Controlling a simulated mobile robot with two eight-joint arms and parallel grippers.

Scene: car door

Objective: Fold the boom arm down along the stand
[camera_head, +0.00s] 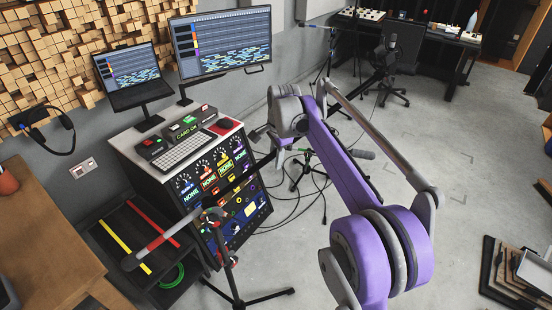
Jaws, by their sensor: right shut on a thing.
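My purple and grey right arm reaches in from the lower right. Its gripper (272,145) is small and partly hidden behind my wrist, shut on what looks like the boom arm; the grip itself is hard to make out. The boom arm (178,234) has a grey and red end slanting down to the left in front of the rack. It meets the stand (234,278) at a clamp with a red part, and a thin dark length seems to run up to the right toward my gripper. The stand is upright on spread dark legs. My left gripper is out of view.
A console rack (235,205) with keyboard and screens stands close behind the boom. A wooden desk (40,235) is at the left. A second stand (305,172) and loose cables lie beyond. The floor (440,150) at right is mostly clear.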

